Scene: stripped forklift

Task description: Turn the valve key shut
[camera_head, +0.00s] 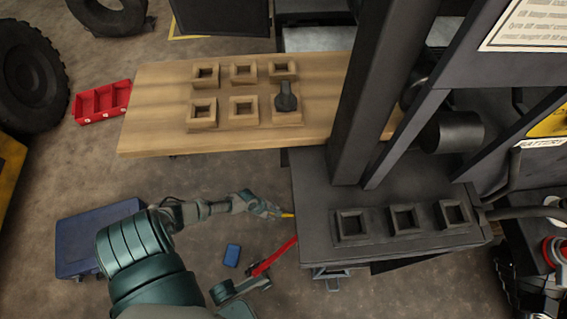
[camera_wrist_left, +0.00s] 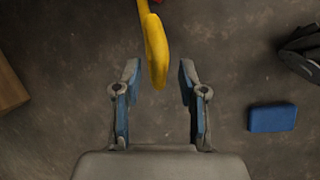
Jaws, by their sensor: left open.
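A yellow handle (camera_wrist_left: 156,48), which looks like the valve key, hangs in from the top of the left wrist view. In the head view only a small yellow tip (camera_head: 288,215) shows at the left edge of the dark forklift deck. My left gripper (camera_head: 270,208) is beside it; in the wrist view its two fingers (camera_wrist_left: 160,85) are spread open and hold nothing. What the handle is fixed to is hidden.
The dark deck (camera_head: 320,190) carries several square sockets. A wooden table (camera_head: 150,110) with square blocks stands behind. A red bar (camera_head: 275,257), a blue box (camera_head: 232,255) and a blue case (camera_head: 100,235) are on or near the floor. A thick dark post (camera_head: 375,90) rises at right.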

